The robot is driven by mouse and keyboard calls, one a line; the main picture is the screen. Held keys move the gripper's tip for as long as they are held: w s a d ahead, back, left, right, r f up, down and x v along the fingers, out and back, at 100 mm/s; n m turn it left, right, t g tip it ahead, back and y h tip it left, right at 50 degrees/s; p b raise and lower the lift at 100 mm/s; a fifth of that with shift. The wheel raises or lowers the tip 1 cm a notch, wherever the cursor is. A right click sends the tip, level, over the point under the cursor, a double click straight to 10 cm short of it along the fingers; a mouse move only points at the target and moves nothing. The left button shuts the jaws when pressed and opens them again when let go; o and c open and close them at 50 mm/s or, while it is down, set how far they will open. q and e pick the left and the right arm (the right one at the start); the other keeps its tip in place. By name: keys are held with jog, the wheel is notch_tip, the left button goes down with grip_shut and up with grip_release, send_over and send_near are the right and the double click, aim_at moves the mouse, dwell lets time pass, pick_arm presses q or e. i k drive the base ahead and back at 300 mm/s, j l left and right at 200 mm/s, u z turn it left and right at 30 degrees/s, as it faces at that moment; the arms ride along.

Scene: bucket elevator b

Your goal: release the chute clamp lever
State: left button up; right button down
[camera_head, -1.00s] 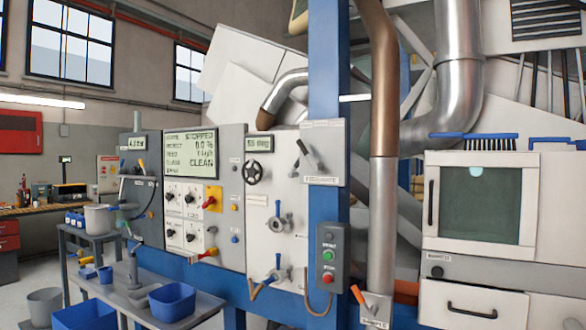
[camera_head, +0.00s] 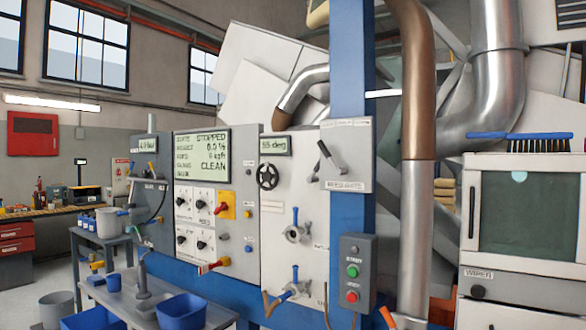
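No lever in view carries a label that I can read as chute clamp. An orange-handled lever (camera_head: 387,316) sits low beside the foot of the metal chute pipe (camera_head: 415,240), tilted up to the left; its base is partly cut off by the bottom edge. A black-handled lever (camera_head: 329,158) is on a light plate (camera_head: 350,181) on the blue post, with a label that seems to read feed gate. I cannot tell whether either is the clamp lever. Neither of my grippers shows in the head view.
The control panel (camera_head: 203,195) shows STOPPED and CLEAN. A button box (camera_head: 352,271) with green and red buttons hangs on the blue post (camera_head: 349,220). A white cabinet (camera_head: 525,285) with a brush (camera_head: 518,137) on top stands right. Blue bins (camera_head: 180,310) sit on a bench at lower left.

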aim_at(313, 178)
jog(key=i+l+u, duration=0.1)
jog(key=i+u, duration=0.2)
jog(key=i, duration=0.25)
jog(key=i+l+u, duration=0.3)
jog(key=i, duration=0.2)
jog(key=i+l+u, duration=0.3)
jog(key=i, duration=0.2)
jog(key=i+j, duration=0.05)
jog(key=j, duration=0.05)
